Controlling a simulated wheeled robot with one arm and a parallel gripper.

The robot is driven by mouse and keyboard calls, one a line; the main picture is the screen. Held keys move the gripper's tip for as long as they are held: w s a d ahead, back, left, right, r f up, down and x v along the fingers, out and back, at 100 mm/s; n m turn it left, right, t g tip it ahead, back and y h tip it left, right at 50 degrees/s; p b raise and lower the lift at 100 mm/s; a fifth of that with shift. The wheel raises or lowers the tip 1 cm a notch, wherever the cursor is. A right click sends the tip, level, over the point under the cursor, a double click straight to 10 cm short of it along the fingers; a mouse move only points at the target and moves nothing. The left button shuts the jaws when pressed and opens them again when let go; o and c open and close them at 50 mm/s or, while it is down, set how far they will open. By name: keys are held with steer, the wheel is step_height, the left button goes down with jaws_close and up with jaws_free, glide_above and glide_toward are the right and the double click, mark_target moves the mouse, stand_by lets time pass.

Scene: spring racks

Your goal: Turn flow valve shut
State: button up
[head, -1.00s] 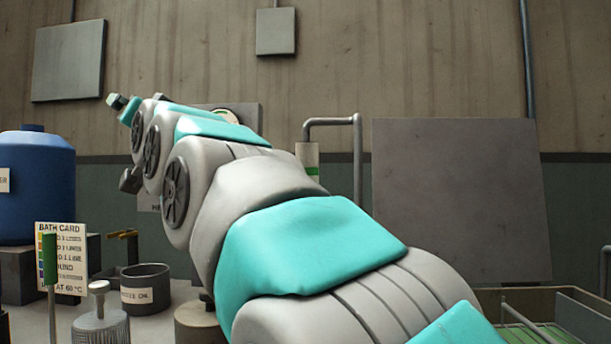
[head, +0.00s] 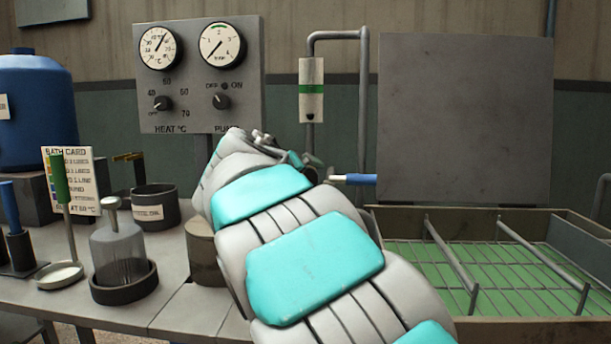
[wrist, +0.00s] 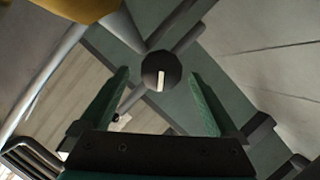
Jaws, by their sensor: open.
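In the wrist view a round dark knob (wrist: 150,66) with a pale bar on its face sits on a grey pipe; it looks like the flow valve. My gripper (wrist: 160,78) is open, its two green fingers apart on either side of the knob in the picture. Contact does not show, and the depth between fingers and knob is unclear. In the head view the bent grey pipe (head: 363,105) and the flow tube with a green band (head: 312,90) stand behind my arm. My arm hides the knob and most of my gripper there.
The gauge panel (head: 200,118) stands behind my arm, left of the pipe. A blue handle (head: 361,180) juts out right of my wrist. A glass jar (head: 118,250) and dark pot (head: 156,207) stand left; a green-floored tray (head: 400,255) with wire racks is right.

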mark_target(306, 176)
steer(key=shift+x, duration=1.5)
steer(key=shift+a, duration=0.1)
steer(key=shift+c, duration=0.2)
steer(key=c, duration=1.3)
steer(key=shift+f, duration=0.1)
steer(key=shift+f+m+y+b, duration=0.15)
steer(key=shift+m+y+b, duration=0.3)
steer(key=shift+b, duration=0.45)
steer(key=m+y+b, duration=0.1)
steer(key=b, duration=0.1)
steer(key=shift+m+b, duration=0.25)
steer(key=shift+b, duration=0.05)
steer(key=m+y+b, duration=0.2)
steer(key=b, duration=0.2)
steer(key=shift+m+g, duration=0.3)
steer(key=shift+m, duration=0.1)
steer(key=shift+r, duration=0.25)
